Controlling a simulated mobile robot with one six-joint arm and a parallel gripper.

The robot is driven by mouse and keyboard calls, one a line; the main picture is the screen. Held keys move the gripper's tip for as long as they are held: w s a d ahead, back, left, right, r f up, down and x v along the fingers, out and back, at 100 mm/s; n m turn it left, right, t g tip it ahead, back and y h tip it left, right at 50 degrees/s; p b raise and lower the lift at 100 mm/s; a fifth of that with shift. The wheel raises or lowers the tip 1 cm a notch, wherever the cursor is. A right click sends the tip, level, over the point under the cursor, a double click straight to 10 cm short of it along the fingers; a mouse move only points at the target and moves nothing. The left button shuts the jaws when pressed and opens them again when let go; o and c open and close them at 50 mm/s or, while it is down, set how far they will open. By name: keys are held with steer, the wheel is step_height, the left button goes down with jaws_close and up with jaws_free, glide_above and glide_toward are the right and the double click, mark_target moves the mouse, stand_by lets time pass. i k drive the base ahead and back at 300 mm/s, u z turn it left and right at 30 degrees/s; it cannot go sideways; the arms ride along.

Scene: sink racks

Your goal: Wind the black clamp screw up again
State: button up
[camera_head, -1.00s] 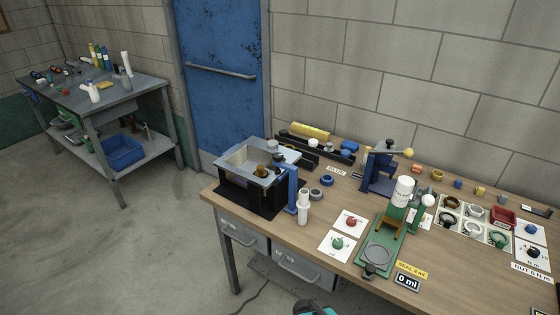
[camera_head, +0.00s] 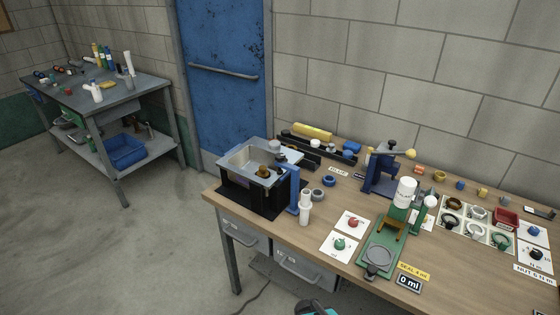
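Several dark knobs show, and I cannot tell for sure which is the black clamp screw. A small black knob (camera_head: 391,143) stands on top of the blue press (camera_head: 380,175), which has a lever with a yellow ball. Dark parts sit beside the blue post (camera_head: 293,182) at the sink (camera_head: 240,157), too small to make out. Another black knob (camera_head: 371,272) is at the front of the green stand (camera_head: 383,245). My gripper is not visible. Only a teal and dark piece of my arm shows at the bottom edge, well in front of the bench.
White cylinders (camera_head: 304,208) stand in front of the sink. A white bottle (camera_head: 404,191) is on the green stand. Cards with a red knob (camera_head: 352,222) and a green knob (camera_head: 340,243) lie on the bench (camera_head: 450,265). A tray of rings (camera_head: 476,225) is at the right.

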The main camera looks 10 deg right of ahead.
mark_target(279, 156)
steer(key=k, duration=1.35)
steer(key=u, duration=0.4)
steer(key=i, duration=0.9)
steer(key=u, duration=0.9)
steer(key=i, duration=0.4)
steer(key=u, duration=0.2)
